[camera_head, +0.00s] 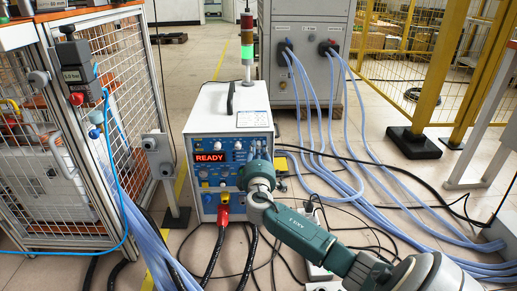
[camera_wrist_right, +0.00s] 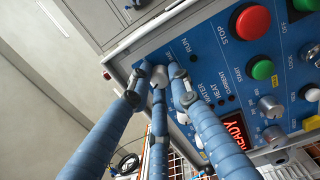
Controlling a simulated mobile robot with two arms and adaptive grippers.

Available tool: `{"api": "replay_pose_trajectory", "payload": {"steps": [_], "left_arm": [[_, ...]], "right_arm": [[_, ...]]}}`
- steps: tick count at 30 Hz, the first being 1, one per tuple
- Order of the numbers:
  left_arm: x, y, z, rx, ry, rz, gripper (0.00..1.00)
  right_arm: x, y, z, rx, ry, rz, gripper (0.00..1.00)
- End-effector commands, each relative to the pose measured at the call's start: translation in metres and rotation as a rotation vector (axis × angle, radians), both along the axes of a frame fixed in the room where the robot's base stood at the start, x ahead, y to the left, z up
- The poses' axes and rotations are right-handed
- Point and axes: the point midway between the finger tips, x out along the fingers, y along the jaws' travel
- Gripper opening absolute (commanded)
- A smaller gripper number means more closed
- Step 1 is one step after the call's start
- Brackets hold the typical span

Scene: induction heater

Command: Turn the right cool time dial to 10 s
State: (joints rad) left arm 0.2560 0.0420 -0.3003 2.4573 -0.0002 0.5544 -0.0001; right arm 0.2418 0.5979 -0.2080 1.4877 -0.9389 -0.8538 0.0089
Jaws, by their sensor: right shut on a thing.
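The blue control panel (camera_head: 207,180) is on the front of a white heater unit (camera_head: 215,110), with a lit READY display (camera_head: 210,157). My right gripper (camera_head: 256,172) is at the right part of the panel and hides what is behind it. In the right wrist view, its three blue fingers (camera_wrist_right: 158,78) close together at the panel's edge near the RUN label. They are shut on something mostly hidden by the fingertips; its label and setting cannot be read. Silver dials (camera_wrist_right: 270,106) show beside the display there. My left gripper is not in view.
A red STOP button (camera_wrist_right: 253,22) and a green START button (camera_wrist_right: 262,69) are close to the fingers. A red plug (camera_head: 223,215) and black cables are below the panel. A wire-mesh cage (camera_head: 70,150) stands at left; blue hoses (camera_head: 330,150) run at right.

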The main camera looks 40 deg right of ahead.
Motion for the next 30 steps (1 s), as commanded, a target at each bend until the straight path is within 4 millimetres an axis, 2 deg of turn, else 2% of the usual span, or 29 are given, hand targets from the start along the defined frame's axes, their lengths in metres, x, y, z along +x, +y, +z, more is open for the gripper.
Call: {"api": "replay_pose_trajectory", "payload": {"steps": [5, 6, 8, 20, 30], "left_arm": [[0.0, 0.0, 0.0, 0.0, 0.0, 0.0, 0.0], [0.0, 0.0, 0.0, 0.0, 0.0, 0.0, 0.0], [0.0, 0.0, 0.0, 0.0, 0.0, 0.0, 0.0], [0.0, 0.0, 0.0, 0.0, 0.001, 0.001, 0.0], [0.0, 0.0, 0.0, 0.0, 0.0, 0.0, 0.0]], "right_arm": [[0.0, 0.003, -0.003, 0.004, 0.003, 0.005, 0.0], [0.001, 0.003, -0.003, 0.004, 0.003, 0.005, 0.25], [0.0, 0.003, -0.003, 0.004, 0.003, 0.004, 0.37], [-0.005, 0.006, -0.002, 0.003, 0.0, 0.003, 0.38], [-0.054, 0.051, -0.005, 0.006, 0.001, 0.004, 0.38]]}}
